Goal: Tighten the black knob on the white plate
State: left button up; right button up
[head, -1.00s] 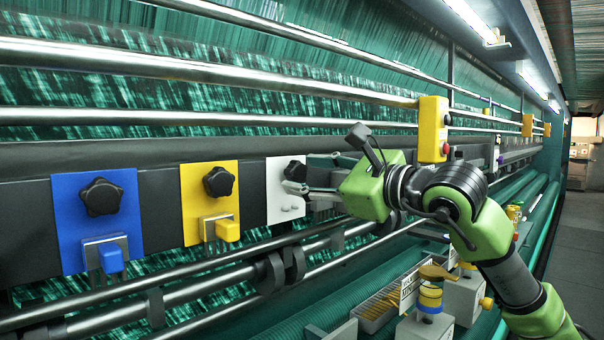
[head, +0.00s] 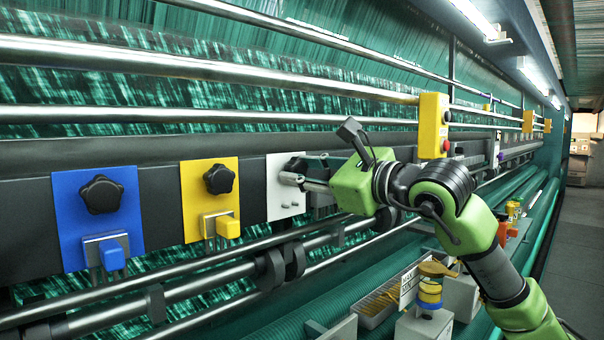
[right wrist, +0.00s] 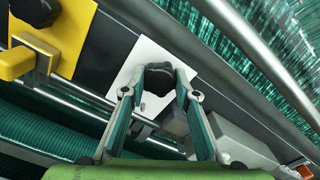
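The black knob (head: 296,163) sits on the white plate (head: 284,200), the rightmost of three coloured plates on the dark beam. My right gripper (head: 296,168) is at this knob, its fingers spread to either side of it. In the right wrist view the knob (right wrist: 160,76) lies between the two fingertips, and the white plate (right wrist: 124,75) shows behind. The fingers are apart about the knob's width; I cannot tell whether they touch it. The arm and fingers partly cover the plate's right side in the head view. My left gripper is not in view.
A blue plate (head: 68,218) and a yellow plate (head: 191,195), each with a black knob and a coloured lever, stand to the left. Steel rails (head: 200,114) run above and below the beam. A yellow box (head: 433,118) hangs close to my right arm.

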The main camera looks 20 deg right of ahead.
aim_at(301, 170)
jog(key=o, duration=0.4)
jog(key=shift+b+v, duration=0.5)
jog(key=shift+v, duration=0.4)
jog(key=shift+b+v, duration=0.65)
jog(key=shift+v, duration=1)
jog(key=o, duration=0.5)
jog(key=shift+o, duration=0.2)
